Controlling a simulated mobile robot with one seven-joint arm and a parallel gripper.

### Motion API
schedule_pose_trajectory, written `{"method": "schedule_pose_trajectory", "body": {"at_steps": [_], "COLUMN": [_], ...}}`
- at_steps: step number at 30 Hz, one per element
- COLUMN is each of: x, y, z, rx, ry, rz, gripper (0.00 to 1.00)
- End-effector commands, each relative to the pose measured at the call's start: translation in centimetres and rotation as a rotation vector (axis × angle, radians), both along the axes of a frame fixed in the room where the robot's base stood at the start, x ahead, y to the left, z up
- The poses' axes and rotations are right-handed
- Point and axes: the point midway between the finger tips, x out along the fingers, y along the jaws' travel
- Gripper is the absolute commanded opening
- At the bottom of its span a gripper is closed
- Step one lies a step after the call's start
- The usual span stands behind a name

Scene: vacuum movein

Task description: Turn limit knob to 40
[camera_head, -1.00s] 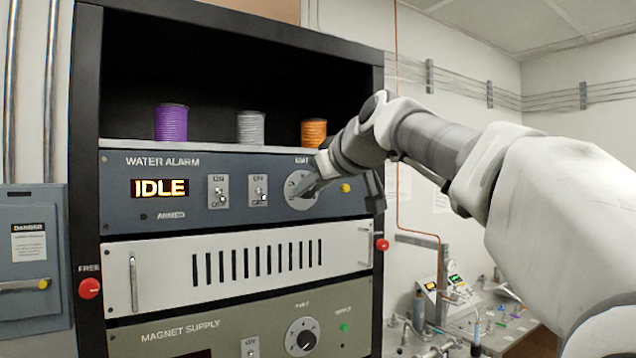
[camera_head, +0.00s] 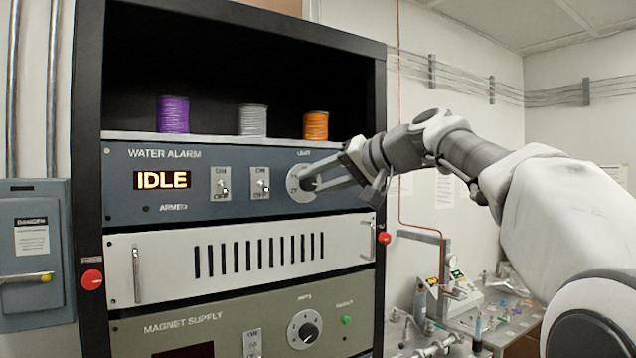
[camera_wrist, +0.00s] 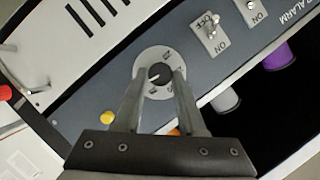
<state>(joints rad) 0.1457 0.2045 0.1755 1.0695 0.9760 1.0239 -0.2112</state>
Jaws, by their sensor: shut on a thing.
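The limit knob (camera_wrist: 160,75) is a small dark knob on a pale round dial (camera_head: 296,191) at the right of the blue-grey water alarm panel (camera_head: 205,205). My gripper (camera_head: 313,181) reaches it from the right. In the wrist view my gripper's two fingers (camera_wrist: 160,84) lie on either side of the knob, and it is shut on it. The knob's white pointer line and the dial marks are partly visible, but too small to read surely. The display (camera_head: 161,180) reads IDLE.
Two toggle switches (camera_head: 220,185) (camera_head: 260,184) sit left of the dial. A yellow button (camera_wrist: 107,117) is near the fingers in the wrist view. Below are a white vented panel (camera_head: 150,290) and the magnet supply panel (camera_head: 200,310) with its own knob (camera_head: 308,333). Spools stand on the shelf above.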

Motion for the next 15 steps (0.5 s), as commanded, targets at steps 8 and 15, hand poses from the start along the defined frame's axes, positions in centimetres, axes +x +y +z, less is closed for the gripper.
{"method": "schedule_pose_trajectory", "body": {"at_steps": [8,15], "x": [0.12,0.14], "y": [-0.11,-0.16], "z": [-0.50,-0.54], "rx": [0.173,0.266], "ry": [0.120,0.183], "rz": [0.002,0.001], "gripper": [0.00,0.00]}}
